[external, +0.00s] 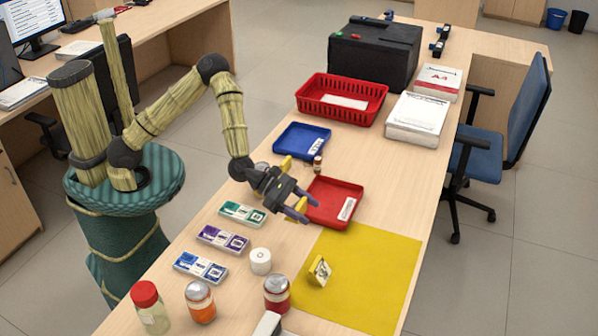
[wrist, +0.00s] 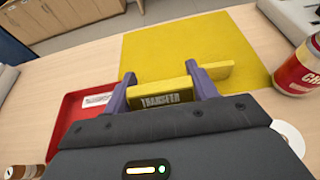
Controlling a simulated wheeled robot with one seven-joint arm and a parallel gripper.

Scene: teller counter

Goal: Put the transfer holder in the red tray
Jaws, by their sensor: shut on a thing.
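The transfer holder (wrist: 166,99), a yellow block with a dark face lettered TRANSFER, sits between my gripper's two purple fingers. My gripper (external: 298,203) is shut on it, above the counter beside the red tray's near left side. In the external view a little of the yellow holder (external: 301,205) shows between the fingers. A yellow piece shows past the right finger in the wrist view; I cannot tell if it belongs to the holder. The shallow red tray (external: 325,216) has a white label and looks empty; its edge shows at left in the wrist view (wrist: 66,118).
A yellow mat (external: 370,265) bears a small yellow stand (external: 319,270). A blue tray (external: 298,138) and small brown bottle (external: 317,168) lie behind the red tray. A red basket (external: 340,99) is farther back. Jars, a red can (external: 277,293) and a white roll (external: 260,261) stand in front.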

